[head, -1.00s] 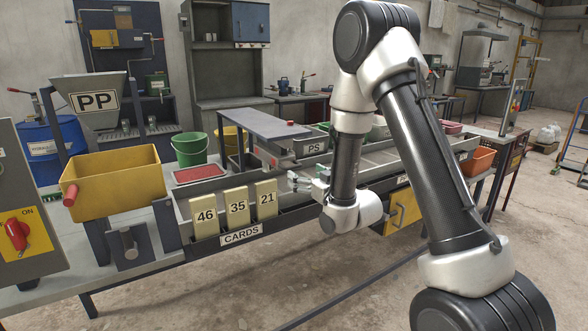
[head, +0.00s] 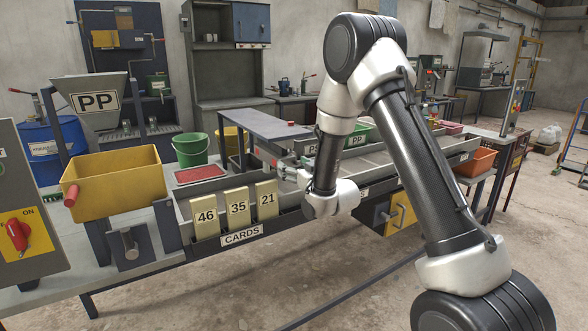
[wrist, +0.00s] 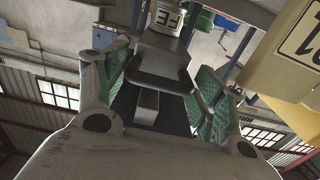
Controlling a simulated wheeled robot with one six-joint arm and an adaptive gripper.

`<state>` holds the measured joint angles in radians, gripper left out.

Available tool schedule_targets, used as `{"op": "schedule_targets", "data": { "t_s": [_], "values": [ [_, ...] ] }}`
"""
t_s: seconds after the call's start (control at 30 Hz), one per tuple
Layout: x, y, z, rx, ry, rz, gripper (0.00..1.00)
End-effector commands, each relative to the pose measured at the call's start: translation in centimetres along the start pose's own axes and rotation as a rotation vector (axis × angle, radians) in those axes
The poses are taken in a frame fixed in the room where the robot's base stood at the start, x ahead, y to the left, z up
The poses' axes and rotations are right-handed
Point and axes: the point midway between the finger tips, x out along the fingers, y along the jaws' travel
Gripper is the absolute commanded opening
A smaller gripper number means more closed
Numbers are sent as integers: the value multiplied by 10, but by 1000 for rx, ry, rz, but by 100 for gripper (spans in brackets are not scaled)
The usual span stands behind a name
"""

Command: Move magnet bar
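I cannot clearly single out the magnet bar. A grey bar-like part with a red end (head: 264,157) sits under the grey raised table, by the trough, and may be it. My gripper (head: 279,169) is close to the right of this part, low beside the trough, partly hidden by my wrist. In the wrist view my gripper (wrist: 152,95) has its green-padded fingers apart. A grey blocky part (wrist: 148,100) shows between them, with an upside-down FE label (wrist: 167,19) beyond. I cannot tell whether the pads touch it.
Yellow cards 46, 35 and 21 (head: 236,208) stand at the trough's front, left of my gripper; one looms at right in the wrist view. The grey raised table (head: 245,125) overhangs the trough. A red tray (head: 200,174) and green bucket (head: 190,149) are left.

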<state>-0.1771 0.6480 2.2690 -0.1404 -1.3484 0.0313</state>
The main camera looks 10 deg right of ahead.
Motion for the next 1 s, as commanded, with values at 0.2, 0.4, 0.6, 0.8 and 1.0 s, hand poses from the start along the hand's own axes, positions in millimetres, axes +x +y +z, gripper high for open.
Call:
{"op": "schedule_targets", "data": {
  "t_s": [0.2,0.4,0.6,0.8,1.0],
  "values": [
    [0,0,0,0,1,0,21],
    [11,0,0,-1,3,-1,17],
    [65,-1,-2,-1,7,-2,17],
    [114,0,-2,-2,6,-1,17],
    [132,0,-2,-1,4,0,17]
  ]
}}
